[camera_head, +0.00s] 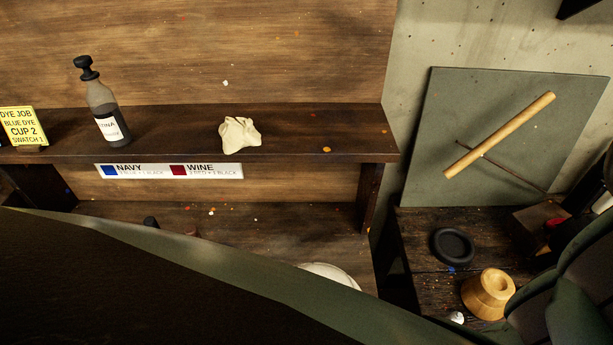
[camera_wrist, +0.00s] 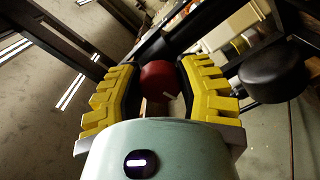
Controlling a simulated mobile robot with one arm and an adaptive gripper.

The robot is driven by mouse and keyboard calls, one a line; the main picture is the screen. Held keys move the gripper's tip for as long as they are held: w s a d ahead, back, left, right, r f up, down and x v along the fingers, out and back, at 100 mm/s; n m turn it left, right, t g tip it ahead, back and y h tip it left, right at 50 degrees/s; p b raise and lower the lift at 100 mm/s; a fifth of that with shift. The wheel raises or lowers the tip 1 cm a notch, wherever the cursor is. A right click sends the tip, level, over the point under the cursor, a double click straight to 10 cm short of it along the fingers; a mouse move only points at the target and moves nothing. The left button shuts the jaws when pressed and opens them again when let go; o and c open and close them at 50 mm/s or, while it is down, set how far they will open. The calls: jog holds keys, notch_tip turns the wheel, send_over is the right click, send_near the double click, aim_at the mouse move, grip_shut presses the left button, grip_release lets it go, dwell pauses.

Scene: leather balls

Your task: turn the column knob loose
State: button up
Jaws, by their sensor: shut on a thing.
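The red column knob (camera_wrist: 158,78) sits between the yellow-padded fingers of my gripper (camera_wrist: 160,70) in the wrist view. The fingers are shut on its two sides. A pale mark shows on the knob's lower right edge. In the head view my gripper is not clearly seen. A small red patch (camera_head: 554,222) shows at the right edge beside dark parts, and I cannot tell whether it is the same knob.
In the wrist view a dark round pad (camera_wrist: 272,76) stands right of the fingers. In the head view a bottle (camera_head: 104,112) and a crumpled cloth (camera_head: 239,135) are on the shelf. A black ring dish (camera_head: 452,246) and wooden piece (camera_head: 488,293) stand at lower right.

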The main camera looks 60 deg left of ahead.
jog(key=shift+f, duration=0.2)
jog(key=o, duration=1.2)
jog(key=shift+r, duration=0.15)
jog(key=shift+s, duration=0.1)
jog(key=v, duration=1.2)
jog(key=shift+r, duration=0.1)
